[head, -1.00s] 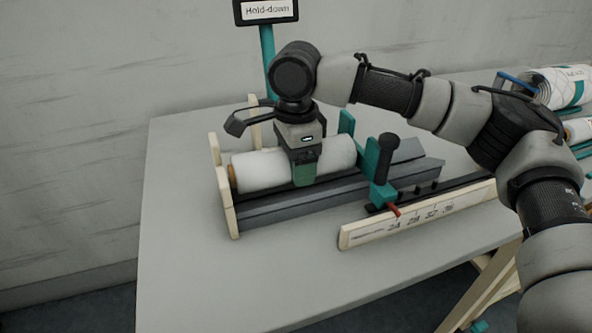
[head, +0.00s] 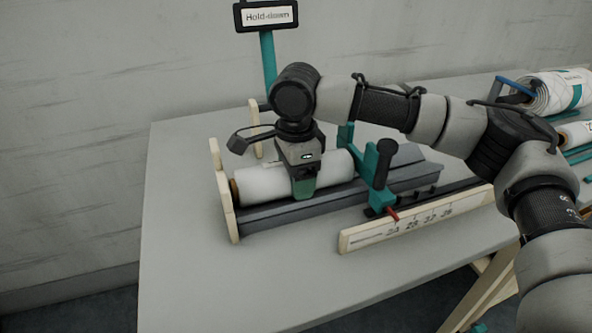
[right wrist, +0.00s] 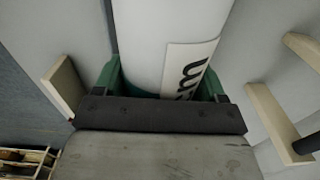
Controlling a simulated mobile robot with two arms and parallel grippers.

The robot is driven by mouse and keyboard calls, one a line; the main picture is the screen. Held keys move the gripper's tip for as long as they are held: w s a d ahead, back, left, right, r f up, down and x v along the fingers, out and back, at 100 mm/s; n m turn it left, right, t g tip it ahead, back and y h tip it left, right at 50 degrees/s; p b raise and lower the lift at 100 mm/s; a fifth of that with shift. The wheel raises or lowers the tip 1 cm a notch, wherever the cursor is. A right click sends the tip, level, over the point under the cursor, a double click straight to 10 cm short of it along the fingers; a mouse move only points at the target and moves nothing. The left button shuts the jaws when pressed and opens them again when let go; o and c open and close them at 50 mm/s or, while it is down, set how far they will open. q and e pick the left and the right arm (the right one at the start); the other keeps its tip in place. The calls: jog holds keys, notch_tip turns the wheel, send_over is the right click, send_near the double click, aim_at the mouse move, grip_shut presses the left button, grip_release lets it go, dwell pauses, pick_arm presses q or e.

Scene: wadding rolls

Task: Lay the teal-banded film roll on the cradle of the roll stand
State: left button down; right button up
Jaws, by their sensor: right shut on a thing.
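A white roll (head: 262,184) lies lengthwise over the grey cradle of the roll stand (head: 275,213), its left end close to the cream end plate (head: 224,190). My right gripper (head: 303,190) is shut on the roll around its middle from above and hides that part. In the right wrist view, the green fingers stand on both sides of the roll (right wrist: 165,45), which bears a label with black print. I cannot tell if the roll fully rests on the cradle. My left gripper is out of view.
A teal clamp with a black handle (head: 383,165) stands right of the roll. A cream scale rail (head: 370,236) runs in front. A "Hold-down" sign (head: 268,16) on a teal post stands behind. Another white roll with a teal stripe (head: 560,90) lies at the far right. The table's left front is clear.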

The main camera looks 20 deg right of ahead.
jog(key=shift+s+f, duration=0.1)
jog(key=shift+f, duration=0.25)
jog(key=o, duration=1.3)
jog(key=shift+f, duration=0.15)
jog(key=shift+c, duration=0.2)
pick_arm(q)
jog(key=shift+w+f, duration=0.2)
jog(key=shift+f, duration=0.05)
pick_arm(e)
jog(key=shift+b, duration=0.55)
jog(key=shift+o, duration=0.6)
notch_tip(320, 180, up, 4)
jog(key=shift+r+p, duration=0.25)
jog(key=shift+p, duration=0.25)
notch_tip(320, 180, up, 8)
jog(key=shift+r+p, duration=0.1)
jog(key=shift+p, duration=1)
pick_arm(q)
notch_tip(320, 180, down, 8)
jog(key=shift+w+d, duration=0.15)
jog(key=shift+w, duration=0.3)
pick_arm(e)
jog(key=shift+r, duration=0.5)
